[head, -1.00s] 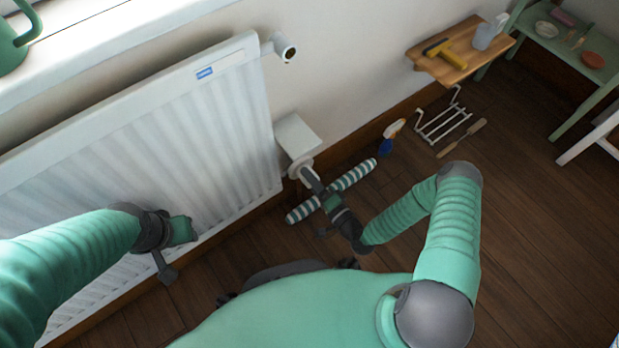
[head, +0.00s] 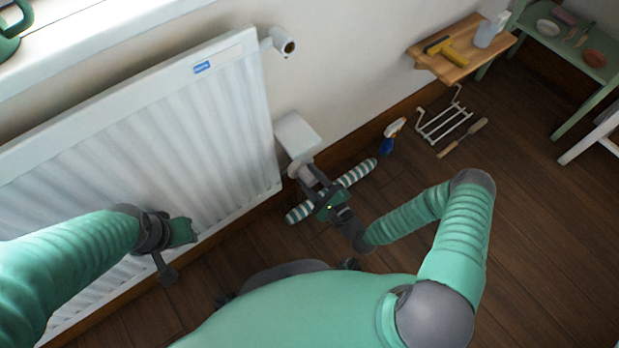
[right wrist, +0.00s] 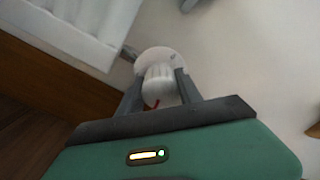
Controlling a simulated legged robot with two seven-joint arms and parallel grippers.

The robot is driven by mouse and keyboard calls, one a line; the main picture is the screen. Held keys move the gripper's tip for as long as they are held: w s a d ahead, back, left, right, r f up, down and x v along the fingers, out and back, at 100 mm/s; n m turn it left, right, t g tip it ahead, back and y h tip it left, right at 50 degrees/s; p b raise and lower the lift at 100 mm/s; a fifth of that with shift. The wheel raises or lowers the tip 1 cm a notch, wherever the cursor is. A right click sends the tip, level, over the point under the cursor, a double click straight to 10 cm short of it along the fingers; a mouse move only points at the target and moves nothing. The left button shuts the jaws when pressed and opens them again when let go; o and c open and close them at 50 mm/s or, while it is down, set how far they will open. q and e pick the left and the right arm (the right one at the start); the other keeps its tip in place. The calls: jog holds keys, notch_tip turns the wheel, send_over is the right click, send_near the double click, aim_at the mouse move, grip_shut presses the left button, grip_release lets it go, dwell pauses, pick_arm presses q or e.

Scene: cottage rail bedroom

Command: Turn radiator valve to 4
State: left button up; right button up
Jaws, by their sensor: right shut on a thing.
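The white radiator (head: 150,150) fills the left of the head view. The round white valve knob (right wrist: 158,88) shows in the right wrist view, with a small red mark near its lower edge. My right gripper (right wrist: 158,92) is shut on the knob, one finger on each side of it. In the head view the right gripper (head: 309,182) reaches the valve at the radiator's lower right corner and hides most of the knob. The valve's number scale cannot be read. My left gripper (head: 172,254) is empty in front of the radiator; its finger opening cannot be made out.
A white box (head: 297,135) sits on the wall just above the valve. A spray bottle (head: 392,135), a wire rack (head: 445,122) and a wooden shelf (head: 450,70) are to the right.

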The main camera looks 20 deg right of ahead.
jog(key=m, duration=0.2)
jog(key=m+b, duration=0.1)
jog(key=m, duration=0.3)
jog(key=shift+d+f+b, duration=0.2)
jog(key=shift+f+b, duration=0.05)
jog(key=shift+b, duration=0.1)
dwell(0.4)
jog(key=o, duration=1.4)
jog(key=shift+a+r, duration=0.1)
jog(key=shift+s, duration=0.1)
jog(key=p+v, duration=0.6)
jog(key=v, duration=1)
jog(key=shift+s, duration=0.35)
